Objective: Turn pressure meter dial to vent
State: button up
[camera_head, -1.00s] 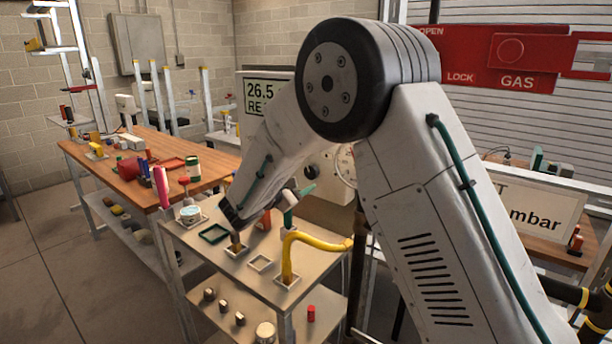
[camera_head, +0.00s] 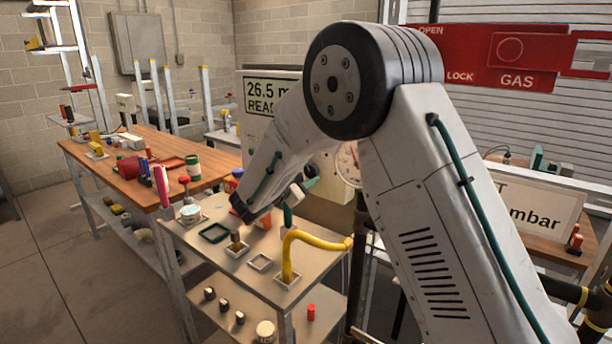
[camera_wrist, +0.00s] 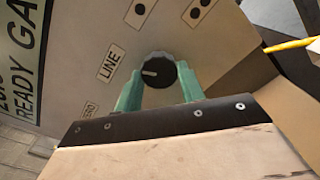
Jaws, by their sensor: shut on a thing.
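The pressure meter (camera_head: 257,122) is a pale box with a screen reading 26.5 and part of a word, behind my forearm. In the wrist view its dial (camera_wrist: 158,70) is a round black knob with a white mark. The mark points left, toward the LINE label (camera_wrist: 110,64). A ZERO label (camera_wrist: 90,110) lies below that, and two more labels further up and right are too small or cut off to read. My gripper (camera_wrist: 158,92) has its teal fingers shut on the dial, one on each side. In the head view my gripper (camera_head: 299,198) is at the meter's front, and the dial is hidden.
A bench (camera_head: 208,262) with yellow hose (camera_head: 318,239), small square trays and loose parts stands below my gripper. A wooden table (camera_head: 130,165) with tools is at the left. A red OPEN/LOCK gas sign (camera_head: 470,70) and an mbar sign (camera_head: 537,213) are at the right.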

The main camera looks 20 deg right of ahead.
jog(key=n, duration=0.4)
jog(key=shift+f+n, duration=0.1)
jog(key=shift+n, duration=0.3)
jog(key=shift+s+n, duration=0.1)
jog(key=shift+n, duration=1.8)
jog(key=o, duration=1)
jog(key=v, duration=0.7)
jog(key=shift+s+a, duration=0.25)
jog(key=shift+a, duration=0.05)
